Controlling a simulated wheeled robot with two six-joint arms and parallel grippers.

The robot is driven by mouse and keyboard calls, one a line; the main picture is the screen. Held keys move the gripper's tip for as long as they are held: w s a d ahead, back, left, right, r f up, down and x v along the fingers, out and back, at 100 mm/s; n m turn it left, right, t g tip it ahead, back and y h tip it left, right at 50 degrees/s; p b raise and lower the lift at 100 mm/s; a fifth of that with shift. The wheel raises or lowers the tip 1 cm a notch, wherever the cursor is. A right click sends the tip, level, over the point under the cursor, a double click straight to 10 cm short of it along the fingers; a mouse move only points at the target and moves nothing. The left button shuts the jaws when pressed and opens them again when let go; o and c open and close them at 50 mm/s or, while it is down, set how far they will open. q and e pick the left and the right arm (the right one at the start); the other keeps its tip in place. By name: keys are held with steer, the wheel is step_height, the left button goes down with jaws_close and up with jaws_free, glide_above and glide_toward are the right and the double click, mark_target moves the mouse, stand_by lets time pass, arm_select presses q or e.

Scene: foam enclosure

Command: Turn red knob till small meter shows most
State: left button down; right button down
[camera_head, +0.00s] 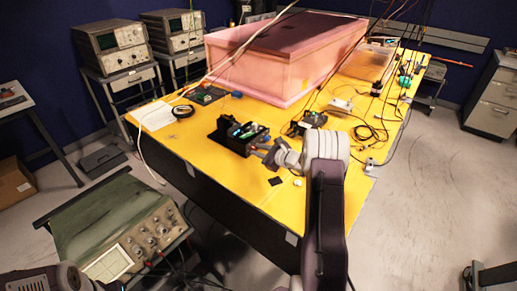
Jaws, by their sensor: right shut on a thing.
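A small black instrument box (228,138) stands near the front edge of the yellow table. Its sloping face carries small greenish displays (246,130), too small to read, so I cannot tell what the small meter shows. My right gripper (258,147) reaches in from the right and is shut at the box's front right side, on what appears to be the red knob. The knob is mostly hidden by the fingers. Part of my left arm (45,279) shows at the bottom left, but its gripper is out of view.
A large pink foam enclosure (245,75) fills the back of the yellow table (235,190). Cables and small electronics (308,120) lie right of the box. A white sheet (152,115) lies at the left end. A green oscilloscope (120,230) stands at front left.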

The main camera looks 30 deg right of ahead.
steer(key=shift+d+r+m+g+y+p, duration=0.15)
steer(key=shift+m+g+y+p, duration=0.25)
steer(key=shift+m+y+p, duration=0.55)
steer(key=shift+w+m+p, duration=0.1)
steer(key=shift+m+p, duration=0.7)
steer(key=shift+m, duration=0.15)
steer(key=shift+y, duration=0.35)
steer(key=c, duration=1.3)
jaws_free()
steer(key=shift+o, duration=0.2)
steer(key=shift+d, duration=0.1)
steer(key=shift+g, duration=0.3)
steer(key=b+v, duration=0.1)
steer(key=v, duration=0.8)
